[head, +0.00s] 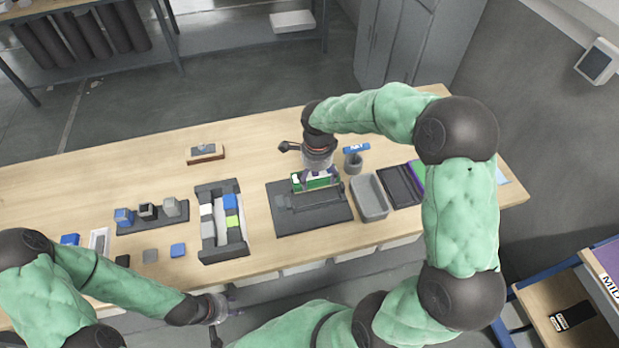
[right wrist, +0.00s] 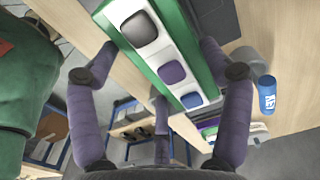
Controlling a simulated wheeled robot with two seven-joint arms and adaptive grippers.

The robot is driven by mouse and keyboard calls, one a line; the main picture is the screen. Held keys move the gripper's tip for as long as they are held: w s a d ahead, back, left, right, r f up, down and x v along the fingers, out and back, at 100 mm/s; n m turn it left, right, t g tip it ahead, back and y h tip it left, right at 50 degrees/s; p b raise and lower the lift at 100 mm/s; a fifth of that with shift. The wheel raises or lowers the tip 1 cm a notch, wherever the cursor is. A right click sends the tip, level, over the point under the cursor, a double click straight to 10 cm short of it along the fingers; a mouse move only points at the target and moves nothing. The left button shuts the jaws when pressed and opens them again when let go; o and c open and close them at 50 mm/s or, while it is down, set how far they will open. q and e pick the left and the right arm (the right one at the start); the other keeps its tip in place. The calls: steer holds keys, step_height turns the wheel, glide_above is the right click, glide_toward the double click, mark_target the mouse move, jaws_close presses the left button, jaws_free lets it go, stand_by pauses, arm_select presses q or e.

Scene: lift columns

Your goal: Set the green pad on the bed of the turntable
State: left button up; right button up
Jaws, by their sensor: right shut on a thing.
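The green pad (head: 316,181), a green-edged board, is in my right gripper (head: 317,174) in the head view. In the right wrist view the pad (right wrist: 198,38) shows a white strip with grey, purple and blue buttons between the spread fingers of my right gripper (right wrist: 162,80). The gripper is shut on it. In the head view, the pad is over the far part of the dark grey turntable bed (head: 312,222); I cannot tell whether they touch. My left gripper (head: 228,318) is open and empty near the table's front edge.
A grey bin (head: 371,197) and a dark tray (head: 400,186) stand right of the turntable. A dark tray with coloured blocks (head: 237,251) lies left. The far-left tabletop is mostly clear.

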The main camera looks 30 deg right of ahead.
steer(key=shift+d+f+b, duration=0.15)
steer(key=shift+f+b, duration=0.2)
steer(key=shift+f, duration=0.25)
steer(key=shift+f+b, duration=0.85)
steer(key=shift+f, duration=0.6)
steer(key=shift+f+b, duration=0.65)
steer(key=shift+f, duration=0.1)
steer(key=shift+f+b, duration=1)
steer(key=shift+b, duration=0.25)
stand_by(0.6)
steer(key=o, duration=1.4)
steer(key=shift+r, duration=0.1)
steer(key=shift+r+p, duration=2.15)
steer(key=shift+r, duration=1.25)
